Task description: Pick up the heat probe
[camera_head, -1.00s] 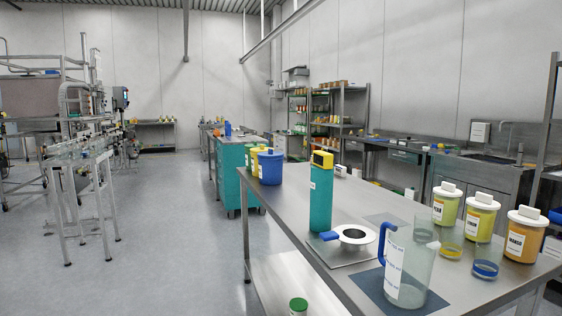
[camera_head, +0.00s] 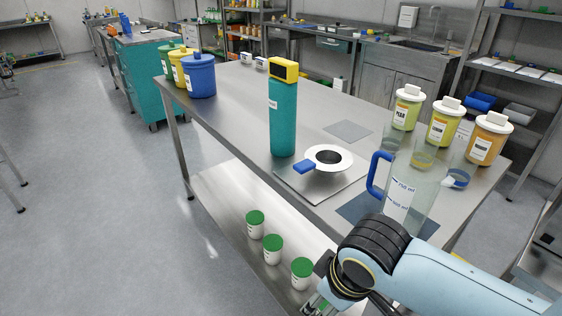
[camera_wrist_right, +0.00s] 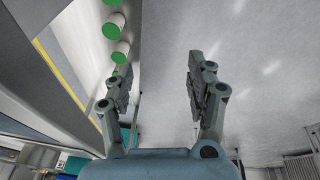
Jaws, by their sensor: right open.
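A tall teal sleeve (camera_head: 284,118) stands upright on the steel table, with a yellow head (camera_head: 284,70) with a dark face on top. This looks like the heat probe, probably in its holder, but the part inside the sleeve is hidden. My right gripper (camera_wrist_right: 155,65) is open and empty in the wrist view, its two fingers wide apart over the floor. In the head view my right arm comes in from the lower right, and its gripper is at the bottom edge, partly cut off, below and in front of the table top. My left gripper is not in view.
Lidded yellow jars (camera_head: 443,122) are at the right. Blue and yellow canisters (camera_head: 201,78) are at the left. Green-lidded cups (camera_head: 272,248) stand on the lower shelf.

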